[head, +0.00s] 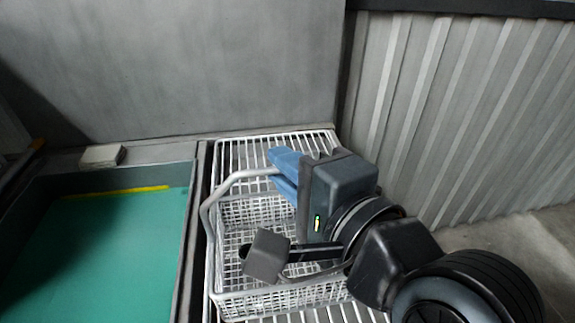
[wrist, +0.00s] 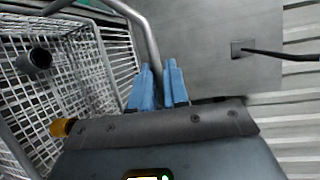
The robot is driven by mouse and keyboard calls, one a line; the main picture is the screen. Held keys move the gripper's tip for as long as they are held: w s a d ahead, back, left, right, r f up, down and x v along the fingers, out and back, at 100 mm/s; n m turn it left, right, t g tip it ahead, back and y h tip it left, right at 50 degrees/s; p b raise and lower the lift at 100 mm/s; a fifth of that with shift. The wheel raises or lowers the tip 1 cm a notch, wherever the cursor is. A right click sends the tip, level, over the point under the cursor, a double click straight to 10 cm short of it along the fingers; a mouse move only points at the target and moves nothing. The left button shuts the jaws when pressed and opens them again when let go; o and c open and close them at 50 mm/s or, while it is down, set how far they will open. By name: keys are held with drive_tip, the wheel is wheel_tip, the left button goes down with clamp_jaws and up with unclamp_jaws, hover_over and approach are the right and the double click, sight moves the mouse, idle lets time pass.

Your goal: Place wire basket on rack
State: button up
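The white wire basket (head: 285,298) is over the white wire rack (head: 240,150) in the head view. It looks roughly level, but I cannot tell whether its bottom touches the rack. Its grey tube handle (head: 208,205) arches up on the left and runs to my gripper (head: 282,172). In the wrist view, the handle (wrist: 150,40) passes between the blue fingertips of my gripper (wrist: 159,85), which are closed around it. The basket mesh (wrist: 75,75) fills the left of that view. My arm hides the basket's right side.
A teal-floored basin (head: 110,250) with a yellow strip lies left of the rack. A small pale block (head: 102,155) sits on its back ledge. A grey wall (head: 180,65) stands behind, and a corrugated panel (head: 450,110) stands close on the right.

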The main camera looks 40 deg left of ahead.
drive_tip(key=o, duration=0.5)
drive_tip(key=shift+c, duration=0.2)
drive_tip(key=v, duration=1.2)
drive_tip(key=shift+r, duration=0.1)
